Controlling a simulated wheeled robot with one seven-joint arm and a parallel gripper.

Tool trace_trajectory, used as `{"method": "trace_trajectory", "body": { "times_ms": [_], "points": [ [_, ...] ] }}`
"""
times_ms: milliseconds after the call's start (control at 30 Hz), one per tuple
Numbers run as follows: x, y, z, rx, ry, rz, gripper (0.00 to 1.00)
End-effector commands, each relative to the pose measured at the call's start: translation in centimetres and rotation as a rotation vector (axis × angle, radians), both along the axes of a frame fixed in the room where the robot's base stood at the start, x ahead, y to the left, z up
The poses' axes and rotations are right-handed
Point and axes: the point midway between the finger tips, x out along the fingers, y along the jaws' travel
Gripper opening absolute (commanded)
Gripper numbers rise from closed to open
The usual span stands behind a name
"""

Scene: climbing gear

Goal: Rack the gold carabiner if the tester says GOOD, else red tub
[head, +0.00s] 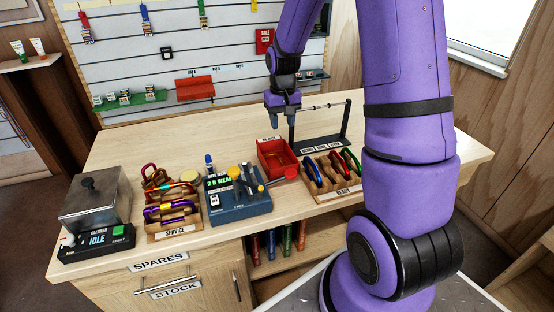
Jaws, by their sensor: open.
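The blue tester (238,208) stands mid-table; its small screen shows green text that seems to read "2 8 WEAR", partly hidden by parts on top. The red tub (276,158) stands right of it and looks empty. The black rack (346,125), a bar with small hooks on a labelled base, stands behind and right of the tub. My gripper (284,122) points down, open and empty, above and behind the tub, near the rack's left post.
The READY tray (345,190) holds several coloured carabiners at front right. A grey-lidded washer (95,205) reading IDLE stands at the left end. A red-ended lever sticks out from the tester toward the tub. The back left tabletop (170,135) is clear.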

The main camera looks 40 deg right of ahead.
Motion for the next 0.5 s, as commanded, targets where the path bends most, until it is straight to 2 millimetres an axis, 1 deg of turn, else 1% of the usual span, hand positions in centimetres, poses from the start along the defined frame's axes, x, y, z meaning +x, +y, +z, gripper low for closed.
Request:
{"method": "trace_trajectory", "body": {
  "times_ms": [33,200,333,500],
  "points": [
    [0.1,0.0,1.1,-0.001,-0.004,0.000,0.42],
    [0.0,0.0,3.9,-0.001,-0.003,0.000,0.42],
    [0.0,0.0,5.1,0.000,-0.001,0.000,0.42],
    [0.0,0.0,5.7,0.000,0.001,0.000,0.42]
  ]
}}
